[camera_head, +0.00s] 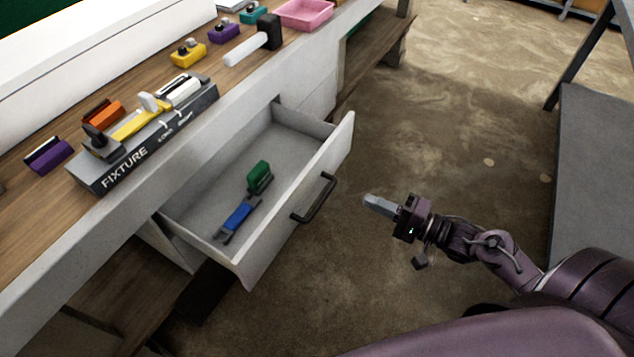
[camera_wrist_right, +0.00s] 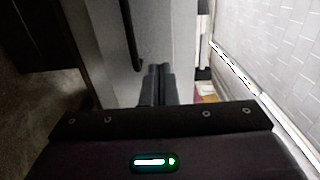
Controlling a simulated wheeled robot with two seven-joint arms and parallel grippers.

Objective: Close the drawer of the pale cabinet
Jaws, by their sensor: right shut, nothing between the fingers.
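The pale cabinet (camera_head: 308,92) sits under the wooden worktop. Its drawer (camera_head: 290,228) is pulled out, with a dark bar handle (camera_head: 315,200) on its front. Inside the drawer lie a green item (camera_head: 259,176) and a blue tool (camera_head: 238,216). My right gripper (camera_head: 370,202) is shut and empty, to the right of the drawer front and apart from the handle in the head view. In the right wrist view, my shut fingers (camera_wrist_right: 157,82) point toward the pale drawer front (camera_wrist_right: 104,50), with the handle (camera_wrist_right: 133,35) just to their left. My left gripper is not in view.
The wooden worktop (camera_head: 150,68) holds a fixture box (camera_head: 150,140), a hammer (camera_head: 255,42), a pink tray (camera_head: 304,13) and several coloured clamps. A grey table (camera_head: 595,170) stands at the right. The concrete floor (camera_head: 440,110) between is clear.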

